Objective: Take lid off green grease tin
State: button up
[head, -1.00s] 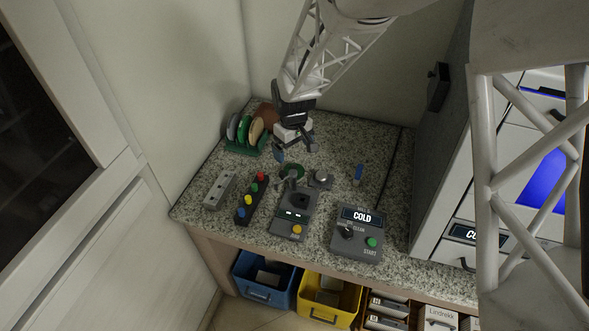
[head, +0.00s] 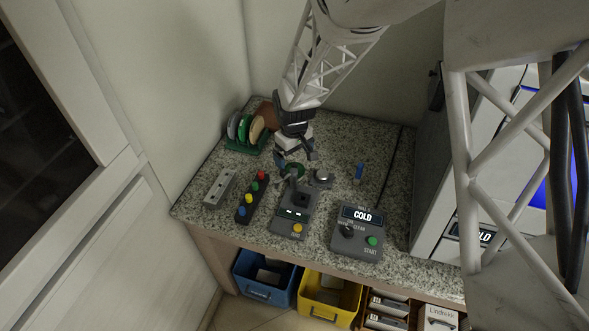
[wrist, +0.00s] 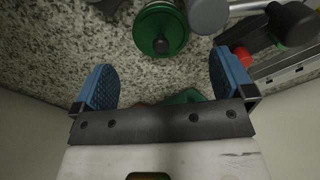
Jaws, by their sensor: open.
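The green grease tin (head: 299,170) stands on the granite counter, partly hidden by my gripper in the head view. My gripper (head: 296,159) is open and empty, low over the counter just behind the tin. In the wrist view the blue fingertips of my gripper (wrist: 165,80) are spread wide, with bare counter between them, and do not touch the lid.
A grey round object (head: 322,178) stands close right of the tin. A machine with a lever (head: 293,205) is in front. A button box (head: 251,197) is at left, a green disc rack (head: 244,147) behind left, and a COLD control box (head: 357,233) front right.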

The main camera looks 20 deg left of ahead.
aim_at(294, 164)
jog(key=shift+s+f, duration=0.15)
jog(key=shift+f, duration=2.15)
jog(key=c, duration=1)
